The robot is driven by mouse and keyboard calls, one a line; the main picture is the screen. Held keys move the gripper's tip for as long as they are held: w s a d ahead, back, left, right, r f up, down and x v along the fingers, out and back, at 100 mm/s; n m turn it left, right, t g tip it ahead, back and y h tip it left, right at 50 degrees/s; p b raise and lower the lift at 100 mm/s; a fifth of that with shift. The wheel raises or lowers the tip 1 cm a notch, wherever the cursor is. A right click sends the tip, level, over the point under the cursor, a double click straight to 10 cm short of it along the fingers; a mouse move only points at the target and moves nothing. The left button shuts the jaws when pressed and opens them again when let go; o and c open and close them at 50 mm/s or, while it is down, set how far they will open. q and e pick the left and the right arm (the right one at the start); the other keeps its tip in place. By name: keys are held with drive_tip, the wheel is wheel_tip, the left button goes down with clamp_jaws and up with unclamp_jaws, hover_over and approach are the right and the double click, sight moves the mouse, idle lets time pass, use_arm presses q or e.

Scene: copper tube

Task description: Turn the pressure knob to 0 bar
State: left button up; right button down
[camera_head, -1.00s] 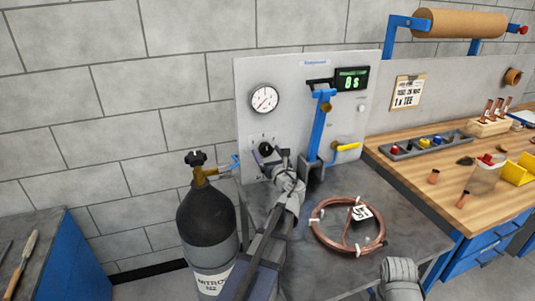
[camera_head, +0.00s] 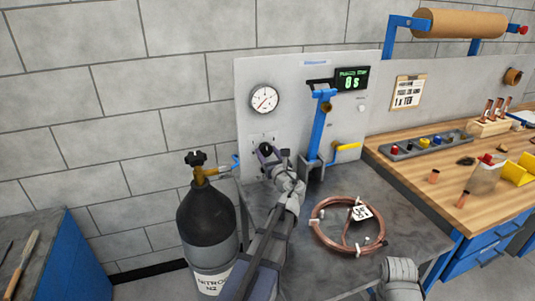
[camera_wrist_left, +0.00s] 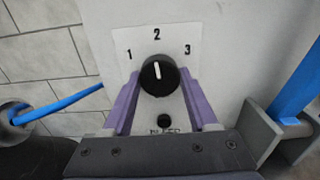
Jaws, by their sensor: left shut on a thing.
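The black pressure knob (camera_wrist_left: 160,76) is on the grey panel. Its white mark points up at the 2, between a 1 on the left and a 3 on the right; no 0 shows. My left gripper (camera_wrist_left: 159,88) is shut on the knob, with one purple finger on each side. In the head view the knob (camera_head: 266,149) is partly covered by my left gripper (camera_head: 268,156). The round gauge (camera_head: 265,99) has its needle toward the lower left.
A small black button (camera_wrist_left: 164,121) sits below the knob. A dark gas cylinder (camera_head: 206,215) with a blue hose stands left. A blue clamp post (camera_head: 320,125), yellow-handled valve (camera_head: 347,147) and copper coil (camera_head: 321,232) are to the right. A green-digit display (camera_head: 351,79) is above.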

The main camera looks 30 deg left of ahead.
use_arm(q)
drive_tip(key=n, duration=0.5)
drive_tip(key=shift+n, duration=0.4)
drive_tip(key=n, duration=0.5)
drive_tip(key=shift+r, duration=0.1)
drive_tip(key=n, duration=0.6)
drive_tip(key=shift+n, duration=0.4)
drive_tip(key=n, duration=0.5)
drive_tip(key=shift+r, duration=0.1)
drive_tip(key=shift+n, duration=0.3)
drive_tip(key=o, duration=1.4)
drive_tip(key=shift+c, duration=0.2)
